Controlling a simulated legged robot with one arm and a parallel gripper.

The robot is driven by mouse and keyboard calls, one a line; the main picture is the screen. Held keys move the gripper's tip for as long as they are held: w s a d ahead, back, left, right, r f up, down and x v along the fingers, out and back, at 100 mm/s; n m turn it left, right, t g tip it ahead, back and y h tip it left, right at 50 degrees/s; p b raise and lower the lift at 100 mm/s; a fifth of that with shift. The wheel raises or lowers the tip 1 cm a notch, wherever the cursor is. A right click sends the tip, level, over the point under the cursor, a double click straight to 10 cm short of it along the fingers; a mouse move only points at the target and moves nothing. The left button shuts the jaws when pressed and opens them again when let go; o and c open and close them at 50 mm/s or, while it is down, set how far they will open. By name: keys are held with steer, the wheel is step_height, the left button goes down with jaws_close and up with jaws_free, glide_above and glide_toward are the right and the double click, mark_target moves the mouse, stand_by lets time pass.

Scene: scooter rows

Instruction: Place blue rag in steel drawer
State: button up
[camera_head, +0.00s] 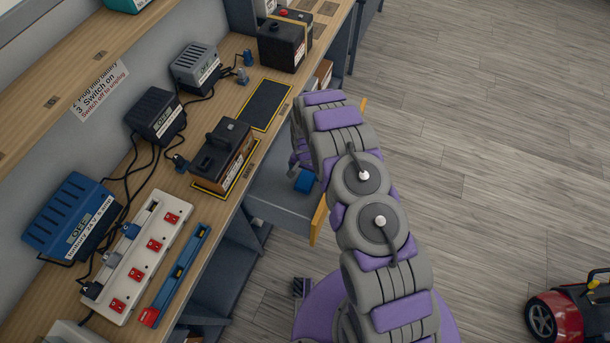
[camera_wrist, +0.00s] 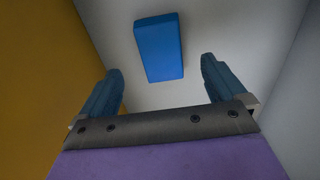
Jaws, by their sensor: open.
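The blue rag (camera_wrist: 160,46) is a flat, bright blue block shape on the pale grey floor of the steel drawer (camera_wrist: 215,30). It also shows in the head view (camera_head: 304,181), partly hidden by my arm. The drawer (camera_head: 275,205) is pulled out from under the bench, with a yellow front (camera_head: 318,220). My gripper (camera_wrist: 160,66) is open inside the drawer, fingers pointing at the floor. The rag appears beyond and between the fingertips, with a gap on each side and no visible contact.
The wooden bench holds a power strip (camera_head: 138,257), chargers (camera_head: 155,116) with cables and a black-and-brown battery (camera_head: 222,155) near its edge above the drawer. Another battery (camera_head: 284,42) stands further back. A red scooter (camera_head: 565,312) is at lower right.

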steer(key=shift+r, duration=2.75)
step_height(320, 180, up, 20)
steer(key=n, duration=0.1)
glide_above(306, 180)
steer(key=s+d, duration=0.4)
steer(key=d, duration=0.1)
steer(key=s+d+r+n, duration=0.1)
steer(key=s+d+r, duration=0.25)
steer(key=r, duration=0.25)
steer(key=s+d+r, duration=0.2)
steer(key=s+r, duration=0.3)
steer(key=r, duration=0.2)
steer(key=s+d+r, duration=0.2)
steer(key=s+r, duration=0.1)
steer(key=s, duration=0.6)
steer(key=s+d+r+n+g, duration=0.1)
steer(key=s+r, duration=0.3)
steer(key=s, duration=0.5)
steer(key=s+d+r+n, duration=0.1)
steer(key=s+r, duration=0.3)
steer(key=s, duration=0.5)
steer(key=shift+d+g+p, duration=0.4)
steer(key=shift+d, duration=0.45)
